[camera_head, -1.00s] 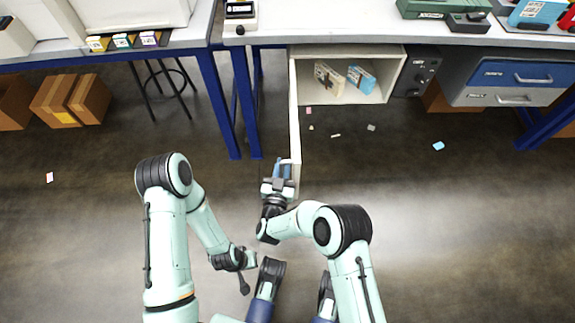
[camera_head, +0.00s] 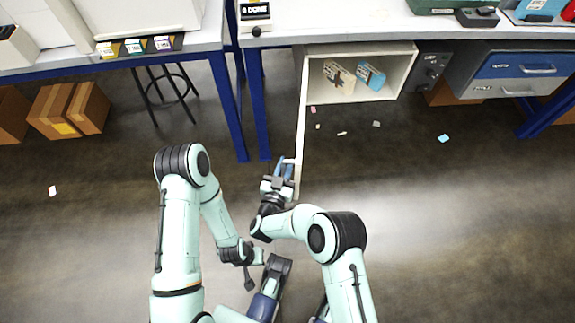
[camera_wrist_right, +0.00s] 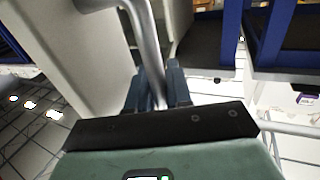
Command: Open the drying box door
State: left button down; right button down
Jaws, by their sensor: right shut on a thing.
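The drying box (camera_head: 388,92) is a white open-fronted box under the bench, with a few small packets inside. Its door (camera_head: 301,120) stands swung out from the box's left side, seen nearly edge-on. My right gripper (camera_head: 282,171) is at the door's outer end. In the right wrist view the fingers (camera_wrist_right: 158,92) are shut on a grey metal bar handle (camera_wrist_right: 148,45), with the pale door panel (camera_wrist_right: 82,55) to its left. My left gripper (camera_head: 243,270) hangs low over the floor, away from the door; its fingers are too small to read.
A dark control panel (camera_head: 428,66) and a blue-and-grey drawer unit (camera_head: 510,72) are right of the box. Blue bench legs (camera_head: 228,110) stand left of the door. A stool (camera_head: 165,80), cardboard boxes (camera_head: 70,107) and small scraps are on the floor.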

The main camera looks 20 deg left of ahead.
pick_arm(q)
jog(key=shift+a, duration=0.1)
pick_arm(e)
jog(key=shift+s+a+f, duration=0.1)
dwell(0.3)
jog(key=c, duration=1.4)
grip_release()
